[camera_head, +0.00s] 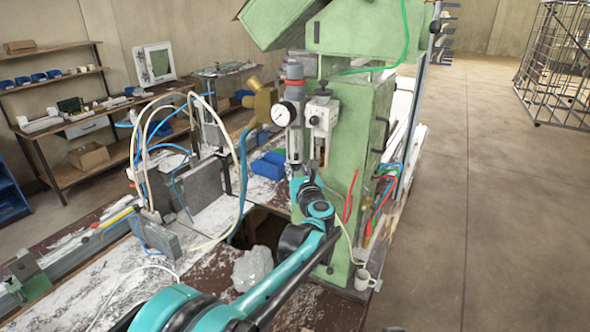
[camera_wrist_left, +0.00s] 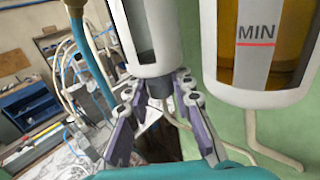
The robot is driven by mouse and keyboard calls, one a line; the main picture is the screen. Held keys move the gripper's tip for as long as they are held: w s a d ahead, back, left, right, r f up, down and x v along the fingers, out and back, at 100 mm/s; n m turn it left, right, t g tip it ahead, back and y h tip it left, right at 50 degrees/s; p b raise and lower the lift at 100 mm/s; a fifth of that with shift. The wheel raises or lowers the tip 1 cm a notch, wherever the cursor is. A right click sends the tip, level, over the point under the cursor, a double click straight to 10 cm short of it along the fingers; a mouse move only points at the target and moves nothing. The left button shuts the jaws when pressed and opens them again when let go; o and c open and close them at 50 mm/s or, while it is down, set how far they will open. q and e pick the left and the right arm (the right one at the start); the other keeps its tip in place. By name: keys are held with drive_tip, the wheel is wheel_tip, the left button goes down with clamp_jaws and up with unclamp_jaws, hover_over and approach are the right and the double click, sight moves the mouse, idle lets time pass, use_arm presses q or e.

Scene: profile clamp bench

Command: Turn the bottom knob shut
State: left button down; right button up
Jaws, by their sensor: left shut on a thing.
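The bottom knob (camera_wrist_left: 158,88) is a small dark grey piece under a white-framed bowl (camera_wrist_left: 148,35) in the left wrist view. My left gripper (camera_wrist_left: 157,92) has its fingers on both sides of the knob and is shut on it. In the head view, my left gripper (camera_head: 302,182) is just under the filter bowl (camera_head: 296,145) on the front of the green machine (camera_head: 358,125). The knob is hidden there. My right gripper is not in view.
A second bowl (camera_wrist_left: 265,45) marked MIN hangs close at the right in the wrist view, with a bent pale tube (camera_wrist_left: 262,150) below. A round gauge (camera_head: 284,113) sits above. Blue hose (camera_wrist_left: 90,50) runs at the left.

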use_arm(q)
drive_tip(key=shift+n+g+y, duration=0.6)
drive_tip(key=shift+n+y, duration=0.5)
drive_tip(key=shift+y, duration=0.6)
drive_tip(key=c, duration=1.3)
unclamp_jaws()
drive_tip(key=shift+s+d, duration=0.1)
drive_tip(key=v, duration=1.2)
drive_tip(key=shift+d, duration=0.1)
